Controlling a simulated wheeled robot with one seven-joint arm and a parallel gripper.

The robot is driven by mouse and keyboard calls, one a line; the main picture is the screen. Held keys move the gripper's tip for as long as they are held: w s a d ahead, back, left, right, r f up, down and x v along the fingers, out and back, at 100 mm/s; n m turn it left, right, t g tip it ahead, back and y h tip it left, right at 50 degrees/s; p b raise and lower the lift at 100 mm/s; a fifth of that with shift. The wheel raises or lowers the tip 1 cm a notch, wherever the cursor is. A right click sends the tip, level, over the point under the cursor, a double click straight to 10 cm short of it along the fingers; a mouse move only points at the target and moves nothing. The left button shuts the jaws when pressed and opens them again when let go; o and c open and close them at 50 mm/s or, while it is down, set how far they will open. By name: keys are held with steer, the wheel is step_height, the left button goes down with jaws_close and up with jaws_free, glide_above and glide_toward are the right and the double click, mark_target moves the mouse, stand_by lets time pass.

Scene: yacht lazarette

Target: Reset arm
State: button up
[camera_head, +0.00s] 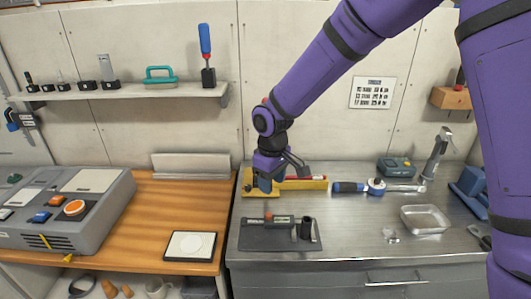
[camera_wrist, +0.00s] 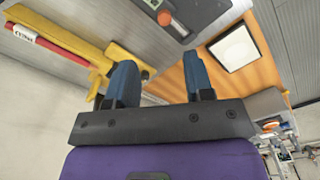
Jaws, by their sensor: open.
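My purple arm reaches in from the upper right in the head view. My gripper (camera_head: 265,184) is above the left end of the metal bench, over a yellow tool (camera_head: 312,184) with a red part on it. In the wrist view, the two blue fingers of my gripper (camera_wrist: 165,85) stand well apart with nothing between them. The yellow tool (camera_wrist: 80,55) shows there to the left of the fingers. I cannot tell whether a finger touches it.
A dark tray (camera_head: 270,238) with small items lies at the bench front. A blue-handled tool (camera_head: 350,187) and clear dish (camera_head: 425,219) are to the right. A grey control box (camera_head: 100,220) and white pad (camera_head: 190,246) occupy the wooden top. A shelf (camera_head: 130,92) hangs above.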

steer(key=s+d+r+m+t, duration=0.15)
steer(key=s+d+r, duration=0.25)
steer(key=d+r, duration=0.45)
steer(key=s+d+r+m+t, duration=0.1)
steer(key=s+d+r+m, duration=0.25)
steer(key=d+r, duration=0.45)
steer(key=s+d+r+m+t, duration=0.1)
steer(key=s+d+r+m, duration=0.1)
steer(key=s+d, duration=0.3)
steer(key=s+d+r+m+t, duration=0.1)
steer(key=s+d+r+m, duration=0.2)
steer(key=s, duration=1.1)
step_height(320, 180, up, 2)
steer(key=d, duration=0.2)
steer(key=shift+d+r, duration=0.2)
steer(key=shift+d, duration=0.15)
